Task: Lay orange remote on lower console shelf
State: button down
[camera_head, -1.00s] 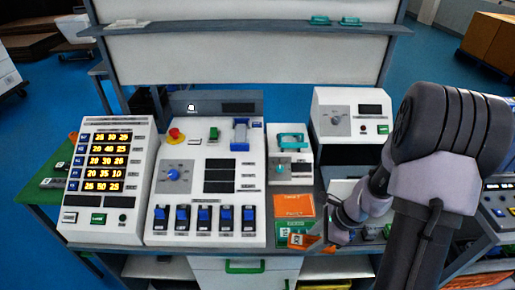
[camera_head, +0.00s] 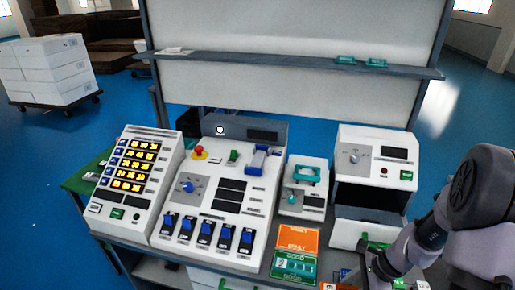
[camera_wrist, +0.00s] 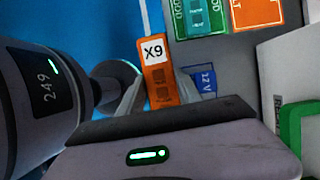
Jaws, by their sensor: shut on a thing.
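The orange remote (camera_wrist: 159,84) carries a white X9 label and shows in the wrist view. My gripper (camera_wrist: 158,90) is shut on it, with a grey finger on each side. The remote's labelled end points away from my wrist. In the head view my wrist is at the lower right, beside the console's front, and the gripper's tips are hard to make out there. A lower shelf (camera_head: 158,270) shows in part under the console top at the bottom left; most of it is out of frame.
Orange and green cards (camera_head: 297,240) lie on the console's front edge. A white unit with a green handle (camera_wrist: 300,125) is close at the right of my gripper. Control panels (camera_head: 215,195) fill the console top. An upper shelf (camera_head: 250,58) holds small green items.

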aim_at(324, 286)
jog(key=a+n+g, duration=0.1)
jog(key=a+n, duration=0.1)
jog(key=n, duration=0.1)
jog(key=w+a+r+n+g, duration=0.1)
jog(key=a+n, duration=0.1)
jog(key=n, duration=0.1)
jog(key=w+a+r+n+g, duration=0.1)
jog(key=a+n, duration=0.1)
jog(key=n, duration=0.1)
jog(key=shift+a+r+g+h, duration=0.1)
jog(key=shift+g+h, duration=0.2)
jog(key=shift+h, duration=0.1)
jog(key=a+r+n+h, duration=0.1)
jog(key=n, duration=0.2)
jog(key=w+a+r+n+g+h, duration=0.1)
jog(key=a+n, duration=0.1)
jog(key=n, duration=0.2)
jog(key=a+r+n+g+h, duration=0.1)
jog(key=n+h, duration=0.1)
jog(key=n, duration=0.2)
jog(key=shift+w+a+r+b, duration=0.15)
jog(key=shift+w+r+b, duration=0.1)
jog(key=shift+w+b, duration=0.05)
